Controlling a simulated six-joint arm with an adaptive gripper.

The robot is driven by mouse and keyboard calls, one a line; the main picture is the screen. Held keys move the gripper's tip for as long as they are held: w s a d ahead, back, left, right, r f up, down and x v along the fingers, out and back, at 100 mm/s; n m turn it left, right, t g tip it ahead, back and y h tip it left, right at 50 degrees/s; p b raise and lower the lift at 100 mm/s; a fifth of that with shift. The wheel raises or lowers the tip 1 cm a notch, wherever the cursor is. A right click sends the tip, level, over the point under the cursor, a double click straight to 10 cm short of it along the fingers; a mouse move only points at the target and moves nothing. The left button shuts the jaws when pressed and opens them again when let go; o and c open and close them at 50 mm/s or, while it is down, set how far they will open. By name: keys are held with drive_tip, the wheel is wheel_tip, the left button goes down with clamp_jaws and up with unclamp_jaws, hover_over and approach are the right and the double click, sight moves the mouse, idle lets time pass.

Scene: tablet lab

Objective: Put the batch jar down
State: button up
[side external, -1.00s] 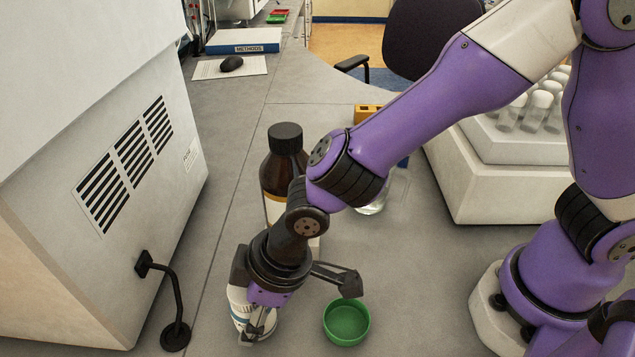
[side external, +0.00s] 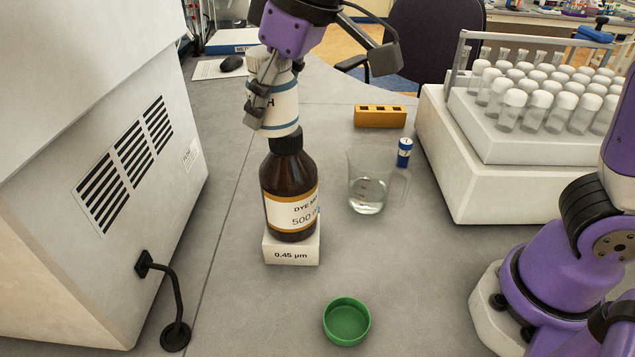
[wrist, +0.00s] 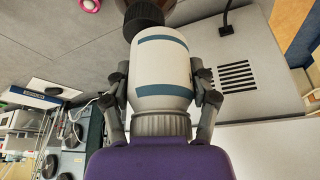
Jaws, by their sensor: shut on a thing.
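The batch jar (side external: 282,112) is white with blue bands and a grey ribbed lid. My gripper (side external: 258,95) is shut on it and holds it up off the bench. In the wrist view the jar (wrist: 162,75) sits between the two fingers of my gripper (wrist: 162,88), with its lid end towards my palm. In the side view the jar appears just above the black cap of a brown dye bottle (side external: 290,190); I cannot tell whether they touch. The brown bottle stands upright on a white box (side external: 291,252) marked 0.45 µm.
A green dish (side external: 347,321) sits on the front bench. A glass beaker (side external: 367,185) and a yellow block (side external: 380,116) stand to the right. A rack of capped vials (side external: 540,95) is further right. A large white machine (side external: 80,190) stands left. Bench around the green dish is clear.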

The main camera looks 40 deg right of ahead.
drive_tip(key=d+m, duration=0.2)
drive_tip(key=d, duration=0.7)
drive_tip(key=shift+m+t+h, duration=0.3)
drive_tip(key=shift+m+h, duration=0.1)
drive_tip(key=shift+h, duration=0.1)
drive_tip(key=w+d+f, duration=0.3)
drive_tip(key=d+f, duration=0.2)
drive_tip(key=f, duration=0.1)
drive_tip(key=w+d+f, duration=0.3)
drive_tip(key=d+f, duration=0.3)
drive_tip(key=w+d+f, duration=0.4)
drive_tip(key=d+f, duration=0.1)
drive_tip(key=f, duration=0.1)
drive_tip(key=shift+d+f, duration=0.2)
drive_tip(key=shift+f, duration=0.15)
drive_tip(key=shift+d+f, duration=0.15)
drive_tip(key=shift+f, duration=1.9)
drive_tip(key=o, duration=1.2)
drive_tip(key=shift+f, duration=0.15)
